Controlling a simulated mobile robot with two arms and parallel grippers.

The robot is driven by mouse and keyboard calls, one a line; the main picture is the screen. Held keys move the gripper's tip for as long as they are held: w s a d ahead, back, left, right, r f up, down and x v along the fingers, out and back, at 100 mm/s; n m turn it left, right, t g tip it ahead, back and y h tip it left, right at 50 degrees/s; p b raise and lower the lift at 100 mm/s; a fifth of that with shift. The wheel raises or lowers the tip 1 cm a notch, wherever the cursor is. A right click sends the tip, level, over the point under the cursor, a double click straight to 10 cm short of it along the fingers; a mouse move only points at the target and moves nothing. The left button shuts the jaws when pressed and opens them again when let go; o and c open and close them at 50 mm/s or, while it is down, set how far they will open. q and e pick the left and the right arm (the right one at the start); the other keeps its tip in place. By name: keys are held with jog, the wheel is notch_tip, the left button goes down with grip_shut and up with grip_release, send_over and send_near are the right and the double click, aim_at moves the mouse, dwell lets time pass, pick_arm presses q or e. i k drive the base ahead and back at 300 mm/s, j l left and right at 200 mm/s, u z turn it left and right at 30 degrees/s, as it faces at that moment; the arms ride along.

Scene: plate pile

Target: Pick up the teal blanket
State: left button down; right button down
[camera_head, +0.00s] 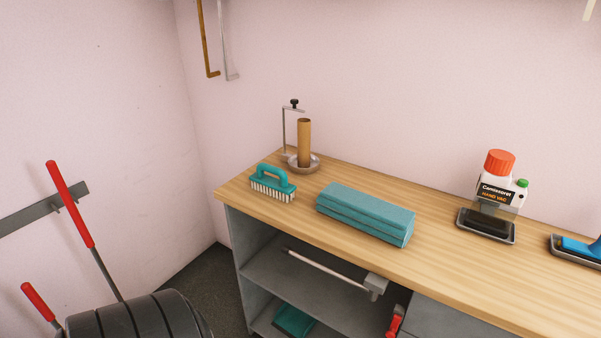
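The teal blanket (366,213) lies folded into a thick rectangular block on the wooden countertop (440,255), near its front edge. Nothing is on top of it. Neither of my grippers is in the head view, so I cannot see how they stand relative to the blanket.
A teal scrub brush (272,183) and a paper-roll holder (303,150) stand left of the blanket. Red-handled tools (70,203) are at the left wall. A grey shelf (300,283) lies below.

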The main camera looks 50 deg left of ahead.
aim_at(391, 223)
jog(key=u, duration=1.2)
jog(key=l, duration=0.45)
jog(key=i, duration=0.05)
